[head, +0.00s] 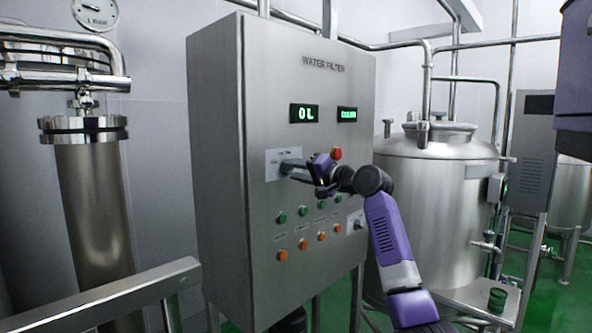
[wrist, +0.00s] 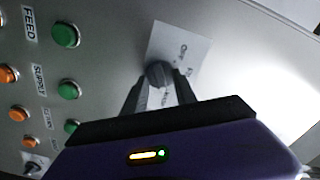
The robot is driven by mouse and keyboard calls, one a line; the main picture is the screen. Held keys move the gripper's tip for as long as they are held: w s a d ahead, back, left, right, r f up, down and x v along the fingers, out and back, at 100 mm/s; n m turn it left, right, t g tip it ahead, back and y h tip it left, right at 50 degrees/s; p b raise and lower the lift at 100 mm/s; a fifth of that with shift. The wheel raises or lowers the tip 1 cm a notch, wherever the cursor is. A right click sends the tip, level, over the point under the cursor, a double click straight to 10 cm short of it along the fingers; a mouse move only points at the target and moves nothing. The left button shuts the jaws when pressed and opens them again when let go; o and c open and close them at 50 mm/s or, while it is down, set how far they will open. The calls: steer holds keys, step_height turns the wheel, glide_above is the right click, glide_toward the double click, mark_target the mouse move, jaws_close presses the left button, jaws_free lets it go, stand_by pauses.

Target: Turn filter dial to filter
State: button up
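The filter dial (wrist: 159,73) is a dark round knob on a white label plate (wrist: 187,52) on the steel cabinet front. In the head view the plate (head: 270,163) shows at the cabinet's middle left, and my gripper covers most of the dial. My gripper (wrist: 161,84) has one finger on each side of the knob, and both fingertips look to touch it. In the head view my gripper (head: 296,170) reaches the plate from the right. The plate's lettering is partly hidden by the fingers and too small to read, so the dial's setting is unclear.
The cabinet (head: 225,120) is marked WATER FILTER and has two green displays (head: 304,113). A red button (head: 337,153) sits just above my wrist. Green buttons (head: 282,218) and orange buttons (head: 282,256) lie below. A second knob (head: 357,224) sits lower right. A steel tank (head: 430,200) stands behind my arm.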

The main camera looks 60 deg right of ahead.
jaws_close()
steer(key=shift+n+b, duration=0.3)
steer(key=n+b, duration=0.5)
steer(key=n, duration=0.2)
steer(key=shift+f, duration=0.15)
steer(key=shift+n+b, duration=1.2)
steer(key=shift+n, duration=0.9)
